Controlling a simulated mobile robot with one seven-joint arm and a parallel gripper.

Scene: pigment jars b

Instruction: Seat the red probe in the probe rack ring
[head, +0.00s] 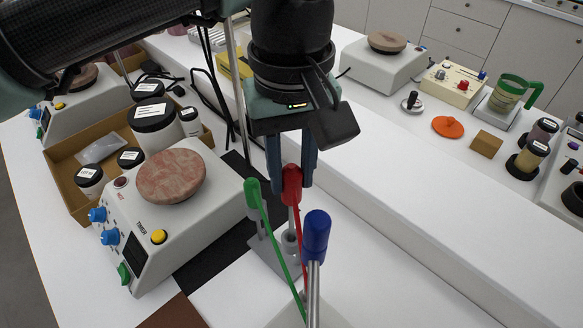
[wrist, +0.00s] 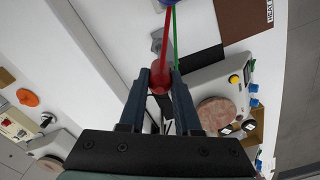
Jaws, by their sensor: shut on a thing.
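My gripper (head: 291,185) is shut on the red handle of the red probe (head: 292,175) and holds it upright. The red probe and its cable also show between the fingers in the wrist view (wrist: 160,78). The probe's thin metal shaft points down towards a grey ring (head: 290,238) of the probe rack (head: 268,258). I cannot tell whether its tip is inside the ring or just above or behind it. A green-handled probe (head: 252,190) stands close on the left, and a blue-handled probe (head: 316,232) stands in front on the right.
A white stirrer (head: 150,235) with a round reddish top stands left of the rack. Several jars stand in and near a cardboard tray (head: 65,165). A raised white ledge (head: 400,200) runs along the right. Red and green cables hang close to the rack.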

